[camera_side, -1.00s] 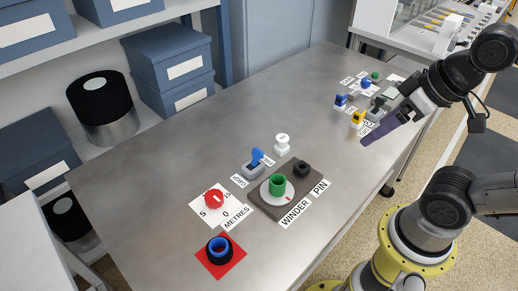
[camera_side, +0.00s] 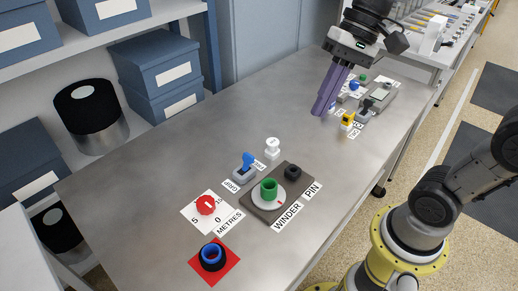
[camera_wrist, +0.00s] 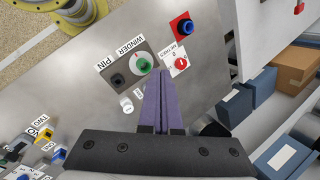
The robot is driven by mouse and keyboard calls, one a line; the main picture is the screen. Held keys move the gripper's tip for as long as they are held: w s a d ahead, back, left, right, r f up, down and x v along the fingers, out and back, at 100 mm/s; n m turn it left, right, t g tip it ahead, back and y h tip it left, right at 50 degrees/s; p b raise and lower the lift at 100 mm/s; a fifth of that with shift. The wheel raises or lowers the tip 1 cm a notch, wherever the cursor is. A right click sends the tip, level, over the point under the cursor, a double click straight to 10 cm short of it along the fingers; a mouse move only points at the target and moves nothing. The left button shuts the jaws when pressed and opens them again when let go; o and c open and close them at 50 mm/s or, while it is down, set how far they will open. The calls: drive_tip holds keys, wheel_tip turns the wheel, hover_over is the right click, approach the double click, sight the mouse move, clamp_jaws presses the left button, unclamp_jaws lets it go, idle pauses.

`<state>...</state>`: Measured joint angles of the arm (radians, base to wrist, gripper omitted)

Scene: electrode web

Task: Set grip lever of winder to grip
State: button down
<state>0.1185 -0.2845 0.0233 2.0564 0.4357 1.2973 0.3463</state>
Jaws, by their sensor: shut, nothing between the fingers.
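The winder (camera_side: 256,206) is a dark plate with a green cylinder (camera_side: 269,189) on a white disc and a black knob (camera_side: 292,171). Beside its far-left edge stands the blue grip lever (camera_side: 248,160) on a small grey base. A GRIP label (camera_side: 232,186) is at its left end and another label (camera_side: 259,165), partly hidden, at its right. The blue handle appears to lean right, toward that second label. My gripper (camera_side: 320,112), with purple fingers, is shut and empty, well behind and right of the lever, above the table. In the wrist view my fingers (camera_wrist: 162,72) hide the lever.
A white knob (camera_side: 272,148) stands close behind the lever. A red dial (camera_side: 206,205) and a blue-black ring (camera_side: 212,257) are at the near left. Yellow (camera_side: 347,119) and other small controls stand near my gripper. The table's middle is clear.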

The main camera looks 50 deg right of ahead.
drive_tip(key=w+d+f+m+g+y, duration=0.1)
drive_tip(key=w+d+f+m+y, duration=0.25)
drive_tip(key=w, duration=0.55)
drive_tip(key=w+d+f+m+g+y, duration=0.2)
drive_tip(key=w+f+m+y, duration=0.15)
drive_tip(key=w, duration=0.45)
drive_tip(key=w+d+f+m, duration=0.1)
drive_tip(key=d+f, duration=0.2)
drive_tip(key=f, duration=0.2)
drive_tip(key=w+d+f+m+t+y, duration=0.1)
drive_tip(key=d+f+m, duration=0.1)
drive_tip(key=f, duration=0.4)
drive_tip(key=w+d+f+m+y, duration=0.1)
drive_tip(key=d+f, duration=0.3)
drive_tip(key=f, duration=0.2)
drive_tip(key=shift+d+f+t, duration=0.15)
drive_tip(key=shift+f+t, duration=0.1)
drive_tip(key=shift+t, duration=0.05)
approach(247, 165)
drive_tip(key=x, duration=0.4)
drive_tip(key=shift+w+f, duration=0.2)
drive_tip(key=shift+w, duration=0.05)
